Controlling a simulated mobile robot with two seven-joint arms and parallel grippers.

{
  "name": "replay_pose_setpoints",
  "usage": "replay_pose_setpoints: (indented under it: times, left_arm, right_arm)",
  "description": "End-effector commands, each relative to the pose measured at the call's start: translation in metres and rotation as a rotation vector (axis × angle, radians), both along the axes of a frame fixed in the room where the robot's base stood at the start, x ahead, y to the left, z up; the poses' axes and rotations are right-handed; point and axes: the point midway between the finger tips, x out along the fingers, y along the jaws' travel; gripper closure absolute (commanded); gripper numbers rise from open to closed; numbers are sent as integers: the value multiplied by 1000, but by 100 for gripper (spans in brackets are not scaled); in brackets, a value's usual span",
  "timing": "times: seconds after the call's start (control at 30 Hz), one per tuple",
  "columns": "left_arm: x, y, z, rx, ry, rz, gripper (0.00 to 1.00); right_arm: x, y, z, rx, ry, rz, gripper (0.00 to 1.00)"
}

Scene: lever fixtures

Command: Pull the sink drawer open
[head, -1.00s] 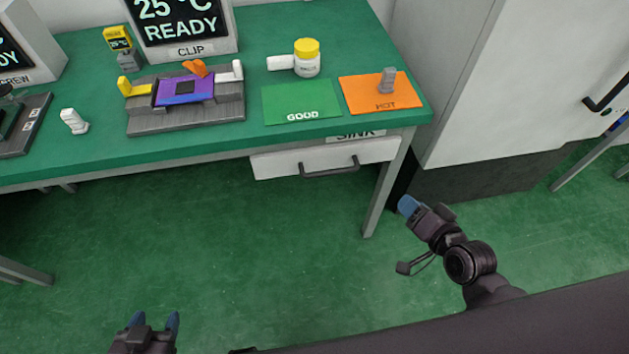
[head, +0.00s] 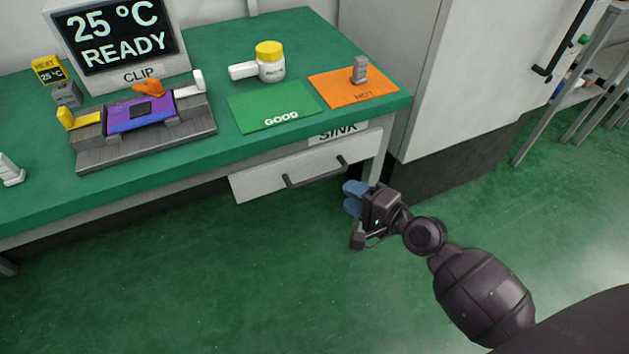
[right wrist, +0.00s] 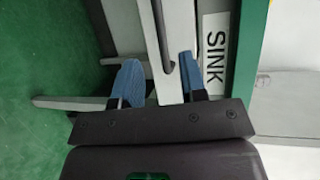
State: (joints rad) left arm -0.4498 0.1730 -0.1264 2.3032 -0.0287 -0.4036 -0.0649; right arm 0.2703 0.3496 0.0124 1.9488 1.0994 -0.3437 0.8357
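The sink drawer (head: 262,182) is a white front under the right end of the table, with a dark bar handle (head: 318,172). The SINK label (head: 338,132) is above it and also shows in the right wrist view (right wrist: 214,50). My left gripper is out of view.
A table leg (head: 378,165) and a white cabinet (head: 440,90) stand at right. Floor before the drawer is clear.

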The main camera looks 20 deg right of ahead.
Motion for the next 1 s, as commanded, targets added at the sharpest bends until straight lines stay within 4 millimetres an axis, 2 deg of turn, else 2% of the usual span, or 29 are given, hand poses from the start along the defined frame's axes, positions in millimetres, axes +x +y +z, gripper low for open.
replay_pose_setpoints:
  times: [0.4, 0.6, 0.8, 1.0]
  left_arm:
    - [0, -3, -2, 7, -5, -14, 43]
    - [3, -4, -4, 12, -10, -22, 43]
    - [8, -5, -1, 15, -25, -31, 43]
    - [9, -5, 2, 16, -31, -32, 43]
  right_arm:
    - [56, 27, -14, 0, 1, 0, 61]
    - [77, 37, -18, -1, 0, 0, 61]
    - [88, 42, -19, -1, 1, 1, 61]
    - [89, 42, -18, -1, -2, 0, 61]
